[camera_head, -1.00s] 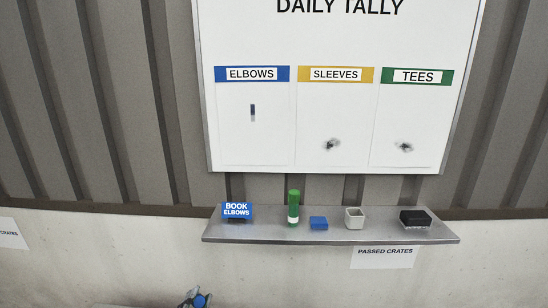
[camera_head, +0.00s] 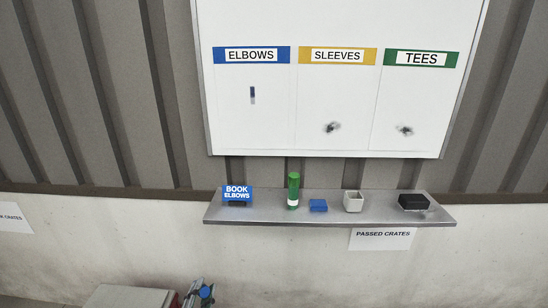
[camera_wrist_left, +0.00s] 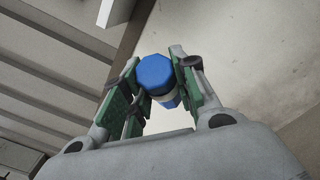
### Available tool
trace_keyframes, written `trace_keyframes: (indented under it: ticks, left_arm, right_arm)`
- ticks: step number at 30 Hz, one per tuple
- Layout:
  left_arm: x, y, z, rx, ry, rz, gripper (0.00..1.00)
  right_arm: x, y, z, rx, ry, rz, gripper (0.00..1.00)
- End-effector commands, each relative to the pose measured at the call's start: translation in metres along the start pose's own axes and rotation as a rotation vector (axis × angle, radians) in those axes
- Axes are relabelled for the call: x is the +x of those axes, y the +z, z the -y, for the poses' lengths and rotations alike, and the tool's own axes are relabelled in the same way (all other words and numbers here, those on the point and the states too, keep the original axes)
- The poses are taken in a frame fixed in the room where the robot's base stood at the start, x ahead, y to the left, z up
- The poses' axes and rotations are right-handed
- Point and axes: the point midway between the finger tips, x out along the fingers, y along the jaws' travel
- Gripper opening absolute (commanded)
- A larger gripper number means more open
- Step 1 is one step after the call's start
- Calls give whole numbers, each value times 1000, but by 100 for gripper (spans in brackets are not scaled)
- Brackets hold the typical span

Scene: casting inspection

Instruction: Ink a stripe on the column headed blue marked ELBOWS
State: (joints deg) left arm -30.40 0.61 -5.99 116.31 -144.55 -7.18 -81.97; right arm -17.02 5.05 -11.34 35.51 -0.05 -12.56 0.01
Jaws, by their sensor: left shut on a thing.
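The white tally board (camera_head: 220,130) hangs on the wall in the head view. Its left column has the blue header ELBOWS (camera_head: 251,55), with a short dark blue and grey upright mark (camera_head: 253,95) below it. My left gripper (camera_head: 205,292) is at the bottom edge of the head view, well below the board and shelf. In the left wrist view its fingers (camera_wrist_left: 157,82) are shut around a blue-ended marker (camera_wrist_left: 157,73) with a pale band. The marker's far end is mostly hidden. My right gripper is not in view.
A grey shelf (camera_head: 330,216) below the board carries a blue BOOK ELBOWS sign (camera_head: 237,193), a green marker (camera_head: 293,190), a blue block (camera_head: 318,206), a pale cup (camera_head: 353,201) and a black block (camera_head: 413,202). SLEEVES and TEES columns have dark smudges. A PASSED CRATES label (camera_head: 383,238) hangs below.

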Motion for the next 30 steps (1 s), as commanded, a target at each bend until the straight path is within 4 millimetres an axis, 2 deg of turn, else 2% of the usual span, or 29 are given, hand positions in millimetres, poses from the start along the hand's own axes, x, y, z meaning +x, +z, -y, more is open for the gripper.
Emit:
trace_keyframes:
  ticks: [14,30]
  left_arm:
    - [1,5,-2,0,-3,3,5]
    - [-1,-5,1,4,6,-6,5]
  right_arm:
    - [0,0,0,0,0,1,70]
    - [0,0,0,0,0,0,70]
